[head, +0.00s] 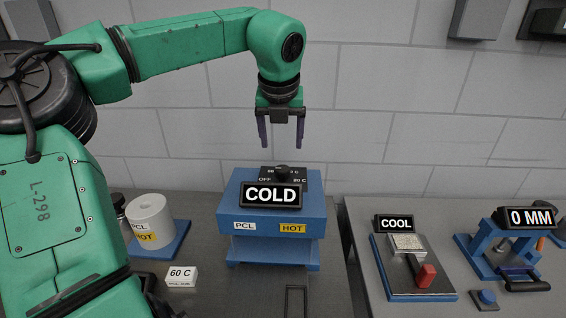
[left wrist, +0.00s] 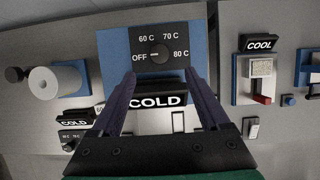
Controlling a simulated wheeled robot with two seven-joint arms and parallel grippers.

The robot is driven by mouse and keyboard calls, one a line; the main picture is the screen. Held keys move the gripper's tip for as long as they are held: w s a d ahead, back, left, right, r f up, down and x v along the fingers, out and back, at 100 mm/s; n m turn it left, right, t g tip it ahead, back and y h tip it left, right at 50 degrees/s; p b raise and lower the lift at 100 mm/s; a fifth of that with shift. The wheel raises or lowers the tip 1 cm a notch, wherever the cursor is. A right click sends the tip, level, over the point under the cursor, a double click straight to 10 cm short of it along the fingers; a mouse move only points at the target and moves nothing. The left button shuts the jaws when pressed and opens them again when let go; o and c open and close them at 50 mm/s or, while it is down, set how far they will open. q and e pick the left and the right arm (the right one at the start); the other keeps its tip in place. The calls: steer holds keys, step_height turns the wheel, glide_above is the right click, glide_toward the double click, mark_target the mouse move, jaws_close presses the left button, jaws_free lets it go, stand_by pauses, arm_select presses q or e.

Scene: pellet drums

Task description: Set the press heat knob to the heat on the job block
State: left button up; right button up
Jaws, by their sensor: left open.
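The blue press (head: 275,220) stands on the left bench with a sign reading COLD (head: 272,195). Its black heat knob (head: 282,171) sits on top. In the left wrist view the knob (left wrist: 160,54) is on a dial marked OFF, 60 C, 70 C and 80 C, and its light mark points toward OFF. The white job block (head: 181,277) reads 60 C and lies on the bench left of the press. My left gripper (head: 281,144) is open and empty, pointing down above the knob and apart from it. My right gripper is not seen.
A white roll-shaped drum (head: 152,220) stands on a blue base left of the press. A gap separates the benches.

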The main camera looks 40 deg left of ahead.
mark_target(282, 169)
arm_select(q)
steer(key=p+x, duration=0.3)
steer(key=x, duration=0.8)
steer(key=shift+w+a+f, duration=0.1)
steer(key=shift+a+f, duration=0.05)
steer(key=shift+f, duration=0.15)
jaws_close()
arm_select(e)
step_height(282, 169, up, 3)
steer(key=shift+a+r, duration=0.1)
